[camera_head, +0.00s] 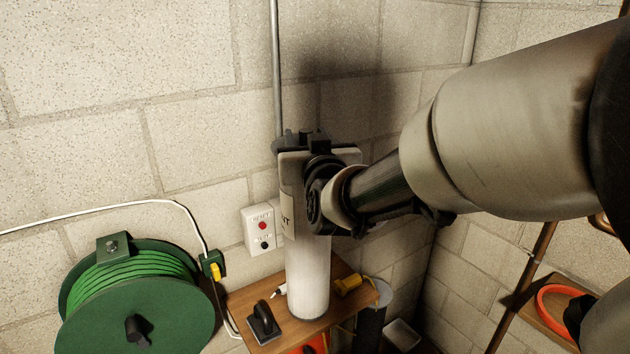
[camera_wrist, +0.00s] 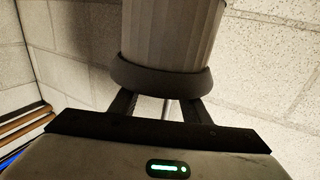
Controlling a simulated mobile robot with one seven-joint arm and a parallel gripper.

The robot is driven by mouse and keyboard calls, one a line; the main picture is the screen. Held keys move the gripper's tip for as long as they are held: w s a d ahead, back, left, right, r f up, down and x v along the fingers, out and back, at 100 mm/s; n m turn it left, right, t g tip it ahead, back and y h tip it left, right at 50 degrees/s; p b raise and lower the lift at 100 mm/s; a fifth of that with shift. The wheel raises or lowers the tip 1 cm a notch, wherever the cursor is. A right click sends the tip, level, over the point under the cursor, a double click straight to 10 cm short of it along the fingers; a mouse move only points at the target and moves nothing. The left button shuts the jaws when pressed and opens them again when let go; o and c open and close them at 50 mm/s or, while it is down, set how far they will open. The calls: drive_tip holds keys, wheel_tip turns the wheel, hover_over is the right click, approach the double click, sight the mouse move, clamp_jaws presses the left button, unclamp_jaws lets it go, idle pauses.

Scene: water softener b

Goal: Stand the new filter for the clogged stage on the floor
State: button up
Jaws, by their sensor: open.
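A white pleated cylindrical filter (camera_head: 308,275) appears upright in the head view, its lower end over the wooden shelf. I cannot tell whether it rests there. Its upper part is hidden behind my gripper body and wrist. In the wrist view a pleated white filter (camera_wrist: 172,40) with a dark grey end cap (camera_wrist: 160,80) is just beyond my fingertips. My gripper (camera_wrist: 157,102) is open, its two fingers apart near the cap. I cannot tell whether they touch it. In the head view the fingers are hidden.
The wooden shelf (camera_head: 345,318) holds a small black object (camera_head: 263,322) and a yellow item (camera_head: 348,285). A white box with buttons (camera_head: 263,228) is on the block wall. A green hose reel (camera_head: 135,300) is left; an orange ring (camera_head: 562,303) is right. The floor is barely visible.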

drive_tip(key=shift+w+a, duration=0.1)
drive_tip(key=shift+w, duration=0.35)
clamp_jaws()
drive_tip(key=shift+r, duration=0.15)
idle(1.0)
